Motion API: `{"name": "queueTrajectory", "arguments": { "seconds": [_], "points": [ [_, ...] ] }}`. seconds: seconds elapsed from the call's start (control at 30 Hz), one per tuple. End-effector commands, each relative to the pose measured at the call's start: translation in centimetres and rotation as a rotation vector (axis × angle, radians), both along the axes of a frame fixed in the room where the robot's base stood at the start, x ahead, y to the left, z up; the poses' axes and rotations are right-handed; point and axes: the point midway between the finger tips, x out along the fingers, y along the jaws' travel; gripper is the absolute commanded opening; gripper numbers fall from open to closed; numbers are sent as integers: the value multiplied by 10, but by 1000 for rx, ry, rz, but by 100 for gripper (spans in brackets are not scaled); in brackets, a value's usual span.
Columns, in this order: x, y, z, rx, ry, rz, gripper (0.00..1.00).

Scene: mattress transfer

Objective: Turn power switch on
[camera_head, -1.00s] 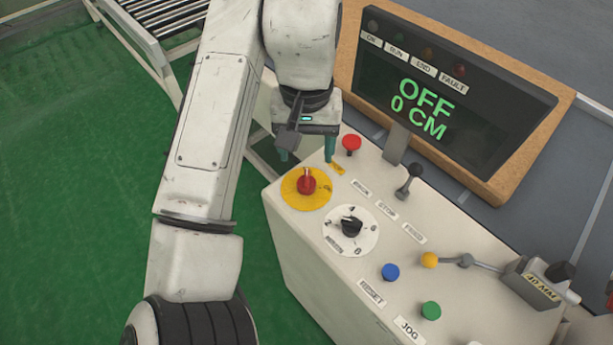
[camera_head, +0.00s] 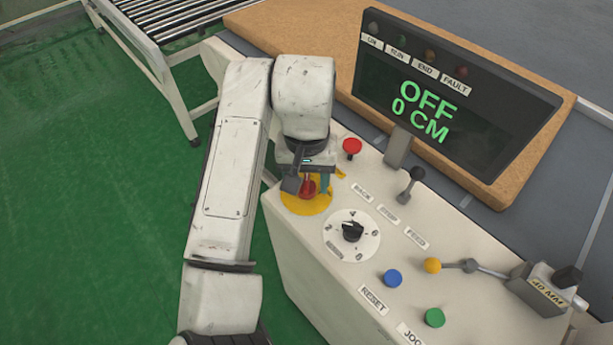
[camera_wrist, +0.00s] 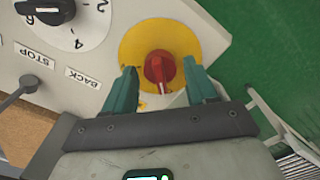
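The power switch is a red rotary knob (camera_head: 308,187) on a round yellow plate (camera_head: 303,208) at the far left corner of the white console. In the wrist view the red knob (camera_wrist: 159,69) sits at the middle of the yellow plate (camera_wrist: 131,48). My gripper (camera_wrist: 161,80) is open, with its green fingers on either side of the knob and a gap on each side. In the head view my gripper (camera_head: 308,188) is right over the plate and partly hides the knob. The display (camera_head: 445,95) reads OFF and 0 CM.
A roller conveyor (camera_head: 165,22) stands behind left.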

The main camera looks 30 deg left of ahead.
Motion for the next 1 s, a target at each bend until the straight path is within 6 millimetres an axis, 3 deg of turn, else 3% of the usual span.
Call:
{"name": "queueTrajectory", "arguments": {
  "seconds": [0.47,0.77,1.0],
  "points": [
    [0,0,0,0,-1,0,10],
    [0,0,2,0,-1,-35,10],
    [0,-1,3,-1,0,-169,10]
  ]
}}
